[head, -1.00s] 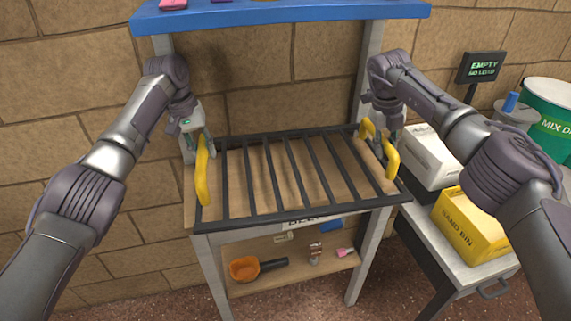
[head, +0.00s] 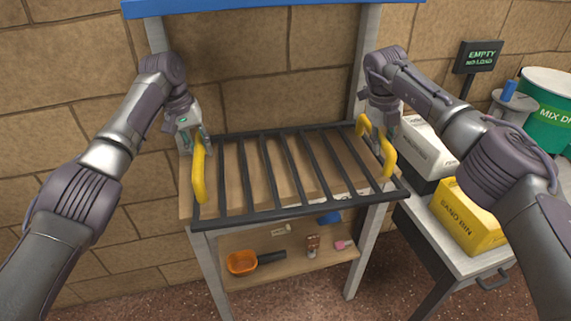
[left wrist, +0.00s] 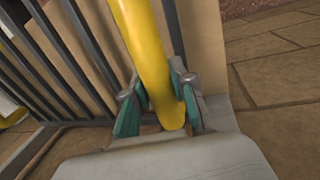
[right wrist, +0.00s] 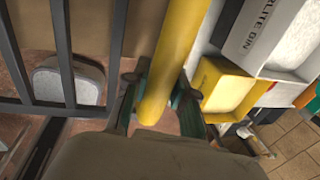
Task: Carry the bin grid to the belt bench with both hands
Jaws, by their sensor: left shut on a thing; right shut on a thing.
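The bin grid (head: 283,215) is a dark frame of parallel bars with a yellow handle at each end. In the head view it is over the wooden bench top, slightly raised by its look. My left gripper (head: 203,142) is shut on the left yellow handle (head: 198,175), which also shows between its fingers in the left wrist view (left wrist: 145,45). My right gripper (head: 377,138) is shut on the right yellow handle (head: 388,160), also seen in the right wrist view (right wrist: 178,50). The belt bench cannot be told for sure in these views.
The wooden bench has a blue top shelf (head: 270,8) and a lower shelf with an orange scoop (head: 242,262). At right, a side table (head: 465,262) carries a yellow sand bin (head: 468,215) and a white box (head: 425,150). A green drum (head: 548,110) stands behind. A stone wall closes the back.

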